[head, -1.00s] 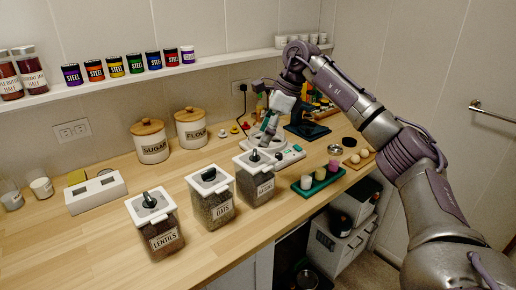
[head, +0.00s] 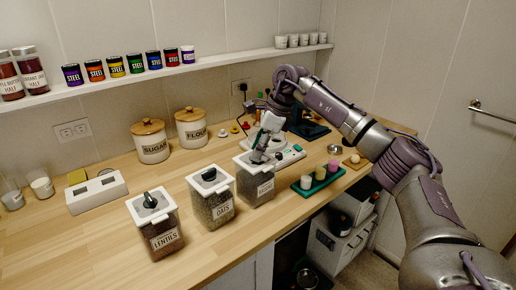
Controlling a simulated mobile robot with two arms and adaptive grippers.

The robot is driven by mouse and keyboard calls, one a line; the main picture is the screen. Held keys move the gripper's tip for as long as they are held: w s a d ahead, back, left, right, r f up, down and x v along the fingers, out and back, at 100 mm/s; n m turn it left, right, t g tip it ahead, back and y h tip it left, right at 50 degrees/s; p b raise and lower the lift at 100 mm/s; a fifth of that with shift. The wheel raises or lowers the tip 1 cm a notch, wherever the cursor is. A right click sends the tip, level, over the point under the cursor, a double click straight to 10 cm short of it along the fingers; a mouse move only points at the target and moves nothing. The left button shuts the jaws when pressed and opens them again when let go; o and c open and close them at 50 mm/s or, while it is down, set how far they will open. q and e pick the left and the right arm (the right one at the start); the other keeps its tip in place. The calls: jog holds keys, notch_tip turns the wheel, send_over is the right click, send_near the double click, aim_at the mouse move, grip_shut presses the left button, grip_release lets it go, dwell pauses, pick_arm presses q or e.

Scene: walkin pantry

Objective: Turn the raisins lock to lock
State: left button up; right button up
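The raisins canister appears to be the right-hand one of three clear canisters (head: 247,190); its label is too small to read for sure. It stands upright on the wooden counter, with dark contents and a white lid (head: 243,161). My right gripper (head: 260,153) points down at the middle of this lid, where the dark knob is. The fingers cover most of the knob, and I cannot tell whether they are shut on it. My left gripper is not in view.
The oats canister (head: 219,207) and lentils canister (head: 160,236) stand to the left, with dark lid knobs. A green tray of small cups (head: 316,184) lies to the right, and a kitchen scale (head: 290,155) stands behind. The counter (head: 100,225) is clear at the left front.

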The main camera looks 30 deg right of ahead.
jog(key=shift+c, duration=1)
jog(key=shift+m, duration=0.4)
jog(key=m, duration=0.1)
jog(key=m+t+h, duration=0.1)
jog(key=m, duration=0.1)
jog(key=shift+s+a+m, duration=0.1)
jog(key=shift+s+m, duration=0.05)
jog(key=shift+m, duration=0.15)
jog(key=m+h, duration=0.1)
jog(key=m, duration=0.1)
jog(key=m+t, duration=0.1)
jog(key=m, duration=0.1)
jog(key=shift+a+m+h, duration=0.2)
jog(key=shift+m+h, duration=0.1)
jog(key=shift+h, duration=0.1)
jog(key=o, duration=1.2)
jog(key=shift+c, duration=0.2)
